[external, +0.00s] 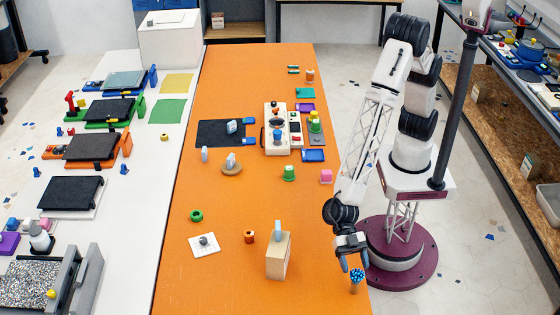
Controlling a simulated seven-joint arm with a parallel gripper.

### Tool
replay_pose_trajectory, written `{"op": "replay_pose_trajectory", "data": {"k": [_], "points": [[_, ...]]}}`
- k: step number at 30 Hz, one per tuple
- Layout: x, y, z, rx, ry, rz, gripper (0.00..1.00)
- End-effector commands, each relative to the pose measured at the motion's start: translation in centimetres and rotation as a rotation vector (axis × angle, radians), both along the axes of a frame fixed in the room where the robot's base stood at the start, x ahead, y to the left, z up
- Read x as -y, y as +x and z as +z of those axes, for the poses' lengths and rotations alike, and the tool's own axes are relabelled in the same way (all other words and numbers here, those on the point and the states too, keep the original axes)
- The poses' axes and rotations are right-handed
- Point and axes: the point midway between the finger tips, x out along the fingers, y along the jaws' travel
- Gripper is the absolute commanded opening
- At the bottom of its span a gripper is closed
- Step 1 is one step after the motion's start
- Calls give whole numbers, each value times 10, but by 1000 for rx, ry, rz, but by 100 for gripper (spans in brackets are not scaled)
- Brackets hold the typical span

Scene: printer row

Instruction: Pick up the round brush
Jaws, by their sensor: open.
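The round brush (356,280) stands upright near the front right edge of the orange table, with a blue bristled head on top and a tan handle below. My gripper (354,263) is open just above the brush head, its two blue-grey fingers pointing down. The fingertips are close to the bristles; I cannot tell from this view whether they touch or straddle them. Nothing is held between the fingers.
A tan block (278,258) with a light blue piece on top stands left of the brush. An orange spool (249,237), a green ring (196,216) and a white tile (204,244) lie farther left. The front left of the orange table (200,290) is clear.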

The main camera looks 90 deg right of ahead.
Motion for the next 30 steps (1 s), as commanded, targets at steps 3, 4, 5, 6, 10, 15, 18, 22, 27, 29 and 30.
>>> {"op": "replay_pose_trajectory", "data": {"k": [3, 4, 5, 6, 10, 15, 18, 22, 27, 29, 30], "points": [[0, 0, 0, 0, 0, 0, 61], [0, 0, 0, 0, 0, 0, 61], [0, 0, 0, 0, 0, 0, 61], [0, 0, 0, 0, 0, 0, 61], [-3, -1, -1, 0, 0, 0, 61], [-15, -3, -6, -1, 1, 1, 61], [-25, -4, -10, 0, 0, 2, 61], [-36, -5, -15, 1, 0, 1, 61], [-46, -7, -19, 0, 0, 0, 61], [-47, -7, -20, 1, 0, 0, 61], [-48, -7, -20, 1, 0, 0, 61]]}}
